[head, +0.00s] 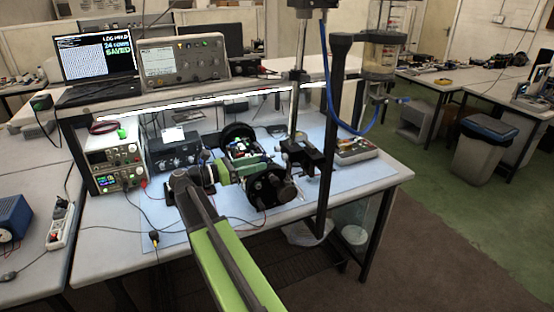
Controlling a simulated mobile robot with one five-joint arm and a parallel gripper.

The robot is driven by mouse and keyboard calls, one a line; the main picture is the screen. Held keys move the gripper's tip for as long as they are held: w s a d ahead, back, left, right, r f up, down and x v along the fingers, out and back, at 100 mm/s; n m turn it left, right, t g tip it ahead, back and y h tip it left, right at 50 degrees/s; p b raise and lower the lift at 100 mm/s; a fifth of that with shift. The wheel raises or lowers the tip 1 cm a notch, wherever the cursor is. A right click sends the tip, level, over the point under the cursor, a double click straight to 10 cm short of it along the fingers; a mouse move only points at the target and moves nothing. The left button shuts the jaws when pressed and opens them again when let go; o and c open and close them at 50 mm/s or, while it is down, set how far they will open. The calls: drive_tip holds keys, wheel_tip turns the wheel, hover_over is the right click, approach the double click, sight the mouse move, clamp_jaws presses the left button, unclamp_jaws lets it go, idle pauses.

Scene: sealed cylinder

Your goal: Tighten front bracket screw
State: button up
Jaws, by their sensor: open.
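The instrument (268,188) stands on the blue mat of the middle bench. It has black round end plates and a green board with small parts between them. My green and black arm reaches in from the bottom. My gripper (245,167) is at the left side of the instrument, close to the front plate. It is small here and its jaws are open. I cannot tell whether it touches the instrument. The front bracket and its screw are too small to make out, and my arm hides part of that side.
Power supplies (115,165) and a black box (172,150) stand at left. A shelf with a laptop (95,60) runs behind. Loose cables cross the mat (345,180), whose right part is mostly clear.

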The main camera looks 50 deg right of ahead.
sight(282, 157)
drive_tip(key=x, duration=0.8)
drive_tip(key=shift+s+d, duration=0.1)
drive_tip(key=shift+d, duration=0.2)
